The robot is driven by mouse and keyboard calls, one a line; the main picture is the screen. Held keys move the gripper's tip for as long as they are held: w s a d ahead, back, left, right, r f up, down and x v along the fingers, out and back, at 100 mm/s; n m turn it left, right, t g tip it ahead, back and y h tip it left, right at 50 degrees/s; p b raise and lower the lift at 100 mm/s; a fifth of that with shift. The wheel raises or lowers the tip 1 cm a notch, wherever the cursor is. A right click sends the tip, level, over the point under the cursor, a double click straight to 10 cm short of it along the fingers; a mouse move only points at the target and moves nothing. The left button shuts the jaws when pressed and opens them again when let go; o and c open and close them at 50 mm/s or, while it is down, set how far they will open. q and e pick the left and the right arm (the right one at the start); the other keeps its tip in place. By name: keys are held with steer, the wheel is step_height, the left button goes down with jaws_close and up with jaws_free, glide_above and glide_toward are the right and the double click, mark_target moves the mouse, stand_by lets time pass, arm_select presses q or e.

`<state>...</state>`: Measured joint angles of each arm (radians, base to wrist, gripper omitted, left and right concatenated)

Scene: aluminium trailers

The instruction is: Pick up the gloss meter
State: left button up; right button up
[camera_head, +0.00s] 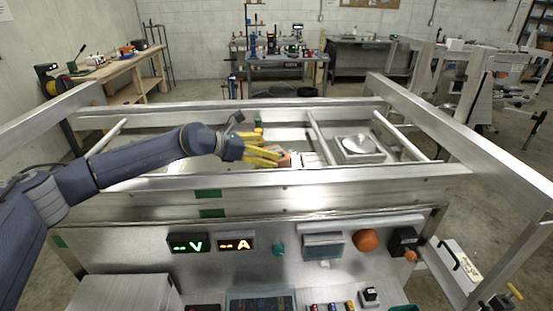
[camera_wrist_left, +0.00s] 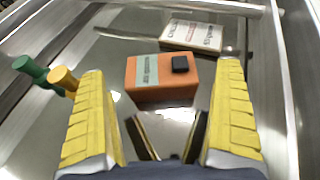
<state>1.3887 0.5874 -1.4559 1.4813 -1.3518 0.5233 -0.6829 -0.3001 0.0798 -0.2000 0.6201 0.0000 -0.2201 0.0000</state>
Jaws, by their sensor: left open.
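An orange box with a pale label and a dark square on top, which looks like the gloss meter (camera_wrist_left: 160,92), lies on the metal floor of the trailer frame. Its label is too blurred to read. In the head view the gloss meter (camera_head: 284,161) is partly hidden by my left gripper. My left gripper (camera_head: 264,155) is open, its yellow fingers pointing toward the box. In the left wrist view the box is ahead of and between the spread fingers, with nothing gripped. My right gripper is not in view.
A white labelled box (camera_wrist_left: 191,36) lies just beyond the orange box. Green (camera_wrist_left: 30,68) and yellow (camera_wrist_left: 63,80) cylinders stand left of the fingers. The front rail (camera_head: 290,182) borders this side.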

arm_select(q)
steer(key=shift+x, duration=1.35)
steer(key=shift+c, duration=0.4)
steer(key=c, duration=1.1)
steer(key=shift+r, duration=0.1)
steer(key=shift+c, duration=0.5)
steer(key=shift+r, duration=0.15)
